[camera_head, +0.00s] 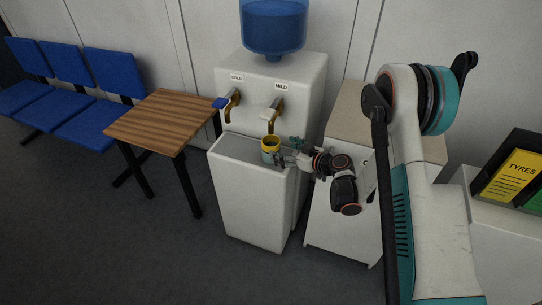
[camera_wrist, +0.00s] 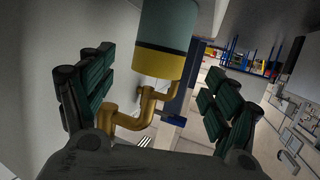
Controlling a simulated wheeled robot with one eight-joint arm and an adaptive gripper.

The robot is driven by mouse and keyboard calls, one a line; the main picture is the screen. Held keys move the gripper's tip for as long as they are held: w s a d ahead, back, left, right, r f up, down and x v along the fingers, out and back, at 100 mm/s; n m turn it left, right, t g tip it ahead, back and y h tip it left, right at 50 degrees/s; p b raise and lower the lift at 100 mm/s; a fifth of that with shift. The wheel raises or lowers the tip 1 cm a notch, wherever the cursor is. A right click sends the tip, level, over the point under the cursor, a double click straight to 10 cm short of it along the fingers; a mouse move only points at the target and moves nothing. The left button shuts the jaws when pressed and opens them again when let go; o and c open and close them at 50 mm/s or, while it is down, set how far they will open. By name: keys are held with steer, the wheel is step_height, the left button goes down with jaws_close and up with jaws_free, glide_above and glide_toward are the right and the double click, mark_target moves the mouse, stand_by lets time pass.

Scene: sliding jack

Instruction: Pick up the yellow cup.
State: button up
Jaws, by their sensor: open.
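The yellow cup (camera_head: 271,152) has a yellow rim and a teal-grey body. It stands on the ledge of the white water dispenser, below the gold taps. In the wrist view the cup (camera_wrist: 167,42) appears upside down at the top middle, showing its teal body and yellow band. My gripper (camera_head: 288,152) is open, just right of the cup in the head view. In the wrist view its two dark green fingers stand wide apart on either side of the cup. I cannot tell whether either finger touches it.
The water dispenser (camera_head: 236,165) has a cold tap (camera_head: 233,100) and a mild tap (camera_head: 275,110) close above the cup. A wooden table (camera_head: 165,117) stands left. A white cabinet (camera_head: 335,225) stands right under my arm. Ledge space left of the cup is clear.

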steer(key=shift+x, duration=0.9)
steer(key=b+x, duration=0.2)
steer(key=x, duration=0.3)
steer(key=shift+w+a+f, duration=0.2)
steer(key=shift+w+a, duration=0.05)
steer(key=c, duration=1.4)
steer(key=shift+r, duration=0.2)
